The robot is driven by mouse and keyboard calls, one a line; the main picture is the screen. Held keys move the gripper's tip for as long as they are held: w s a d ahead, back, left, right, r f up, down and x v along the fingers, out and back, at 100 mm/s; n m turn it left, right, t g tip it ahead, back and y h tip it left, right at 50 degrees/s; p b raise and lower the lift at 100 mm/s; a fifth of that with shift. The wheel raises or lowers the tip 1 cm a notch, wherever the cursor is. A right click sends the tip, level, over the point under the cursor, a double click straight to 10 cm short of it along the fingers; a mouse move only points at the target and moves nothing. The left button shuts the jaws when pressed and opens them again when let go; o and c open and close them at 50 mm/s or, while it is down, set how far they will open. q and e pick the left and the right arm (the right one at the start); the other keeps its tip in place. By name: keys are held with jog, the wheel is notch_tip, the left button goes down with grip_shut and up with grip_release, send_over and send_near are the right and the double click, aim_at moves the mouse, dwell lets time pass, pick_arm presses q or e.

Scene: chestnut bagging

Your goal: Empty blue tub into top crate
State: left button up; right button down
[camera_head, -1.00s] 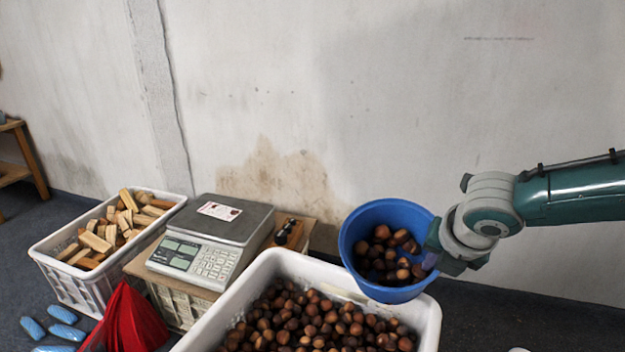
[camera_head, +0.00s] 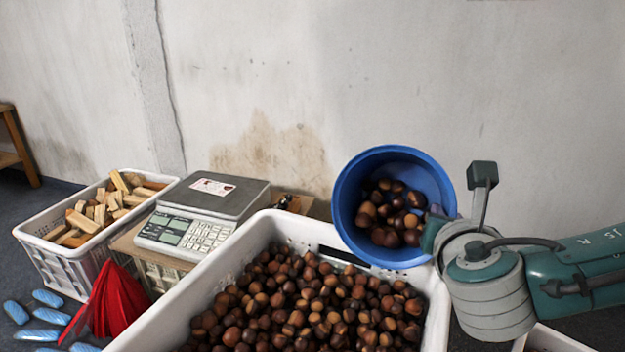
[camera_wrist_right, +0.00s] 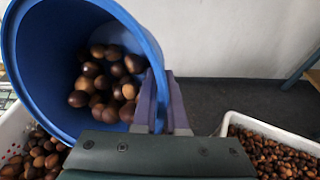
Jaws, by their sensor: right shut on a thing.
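The blue tub (camera_head: 345,190) is held tilted over the back right edge of the white top crate (camera_head: 434,312), its mouth facing the camera. Several brown chestnuts lie inside the tub. The crate below holds a broad heap of chestnuts (camera_head: 300,305). My right gripper (camera_head: 440,225) is shut on the tub's right side wall; the fingers (camera_wrist_right: 165,105) grip its rim in the right wrist view, where the tub (camera_wrist_right: 40,60) fills the upper left. My left gripper is not in view.
A scale (camera_head: 205,215) stands left of the crate. A white crate of wood pieces (camera_head: 62,262), a red folded thing (camera_head: 110,305) and blue packets (camera_head: 40,335) are farther left. Another chestnut crate (camera_wrist_right: 226,122) shows in the right wrist view. A wall closes the back.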

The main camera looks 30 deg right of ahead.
jog(key=t+h+b, duration=0.1)
jog(key=b, duration=0.1)
jog(key=s+a+f+t+h+b, duration=0.1)
jog(key=b, duration=0.1)
jog(key=a+f+t+h+b, duration=0.1)
jog(key=h+b, duration=0.1)
jog(key=b, duration=0.1)
jog(key=shift+s+a+n, duration=0.2)
jog(key=shift+n, duration=0.2)
jog(key=shift+s+a+r+n+t+h+b, duration=0.15)
jog(key=shift+a+r+t+h+b, duration=0.15)
jog(key=shift+t, duration=0.2)
jog(key=shift+s+a+r+n+t+h+b, duration=0.15)
jog(key=shift+a+t+h+b, duration=0.15)
jog(key=shift+t, duration=0.2)
jog(key=shift+s+a+r+t+h, duration=0.2)
jog(key=shift+r+t+h, duration=0.1)
jog(key=shift+t, duration=0.1)
